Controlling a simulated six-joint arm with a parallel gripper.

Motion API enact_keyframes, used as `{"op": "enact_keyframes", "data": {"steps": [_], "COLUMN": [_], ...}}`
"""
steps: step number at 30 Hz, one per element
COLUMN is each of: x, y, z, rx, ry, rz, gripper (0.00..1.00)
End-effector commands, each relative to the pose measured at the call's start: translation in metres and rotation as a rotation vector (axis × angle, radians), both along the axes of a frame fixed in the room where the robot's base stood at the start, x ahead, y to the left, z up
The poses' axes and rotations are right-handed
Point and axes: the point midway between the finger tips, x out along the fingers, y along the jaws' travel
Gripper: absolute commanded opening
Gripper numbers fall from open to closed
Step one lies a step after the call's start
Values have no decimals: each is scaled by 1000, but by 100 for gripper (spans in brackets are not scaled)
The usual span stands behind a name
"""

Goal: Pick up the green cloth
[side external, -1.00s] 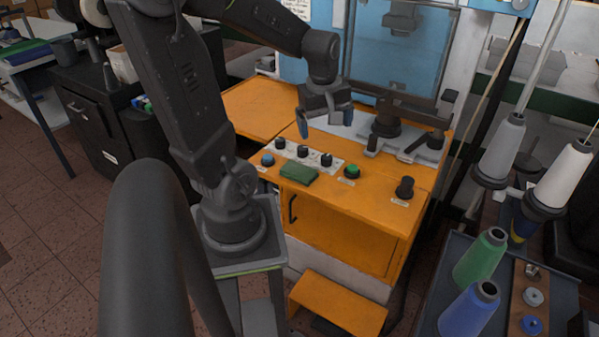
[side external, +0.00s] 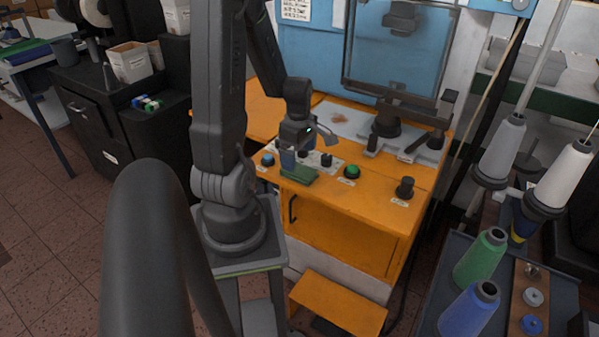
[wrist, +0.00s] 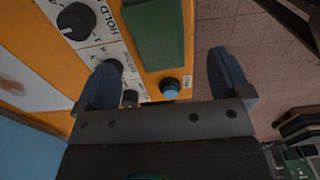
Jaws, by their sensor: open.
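The green cloth (side external: 300,175) lies folded on the front part of the orange machine top, beside a white control strip. In the wrist view the cloth (wrist: 156,32) is at the top middle, ahead of the fingers and between their lines. My gripper (side external: 299,156) is just above the cloth in the side view and hides part of it. I cannot tell whether a fingertip touches the cloth.
Black knobs (side external: 327,160) on the white strip, a blue button (side external: 267,159) and a green button (side external: 352,171) stand close around the cloth. A black knob (side external: 404,187) is further right. The machine's front edge drops to the floor beside the cloth.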

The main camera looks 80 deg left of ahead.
Motion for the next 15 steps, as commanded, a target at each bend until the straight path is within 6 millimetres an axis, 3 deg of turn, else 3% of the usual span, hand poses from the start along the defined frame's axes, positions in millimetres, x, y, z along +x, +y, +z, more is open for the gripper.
{"op": "enact_keyframes", "data": {"steps": [15], "x": [2], "y": [2], "z": [-51], "rx": [0], "ry": [3], "rz": [-1], "gripper": [96]}}
